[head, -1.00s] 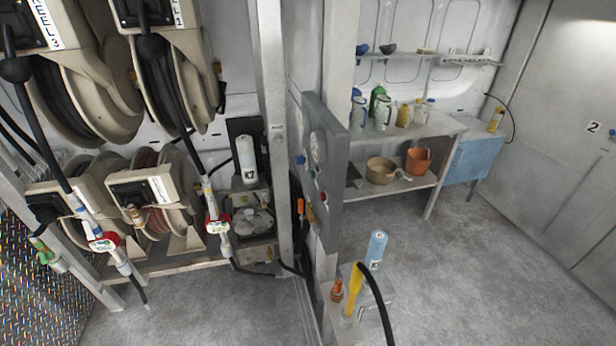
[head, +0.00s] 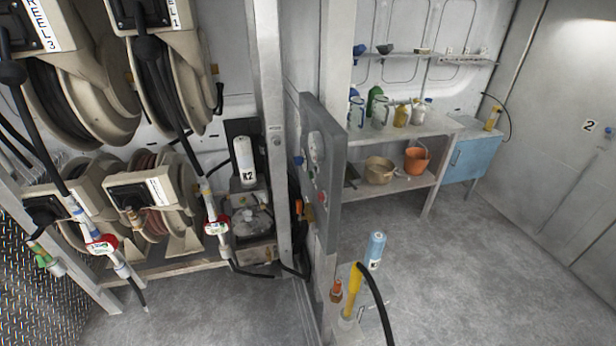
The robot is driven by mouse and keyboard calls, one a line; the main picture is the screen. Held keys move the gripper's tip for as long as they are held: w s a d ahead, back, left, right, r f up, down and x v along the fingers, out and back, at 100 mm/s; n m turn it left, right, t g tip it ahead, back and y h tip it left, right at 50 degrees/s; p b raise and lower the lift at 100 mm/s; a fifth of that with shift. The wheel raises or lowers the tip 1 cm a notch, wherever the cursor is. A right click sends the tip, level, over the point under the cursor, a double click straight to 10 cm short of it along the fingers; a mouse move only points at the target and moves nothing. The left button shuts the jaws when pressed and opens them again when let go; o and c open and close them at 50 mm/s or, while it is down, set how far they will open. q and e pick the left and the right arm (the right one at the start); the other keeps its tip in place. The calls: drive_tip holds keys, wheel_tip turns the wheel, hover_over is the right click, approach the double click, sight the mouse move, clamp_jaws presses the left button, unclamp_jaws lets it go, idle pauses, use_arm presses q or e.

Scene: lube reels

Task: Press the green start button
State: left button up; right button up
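A grey control panel (head: 334,165) stands upright on the partition right of the hose reels, seen at a steep angle. Its left-facing side carries a round gauge (head: 316,149), a red button (head: 321,198) and other small controls. A small greenish spot below the gauge may be the green start button, but it is too small and foreshortened to be sure. Neither of my grippers is in the head view, and nothing touches the panel.
Hose reels (head: 70,80) with hanging nozzles fill the left. The grey floor (head: 480,260) at right is open.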

drive_tip(key=shift+a, duration=0.45)
clamp_jaws()
drive_tip(key=shift+d, duration=0.45)
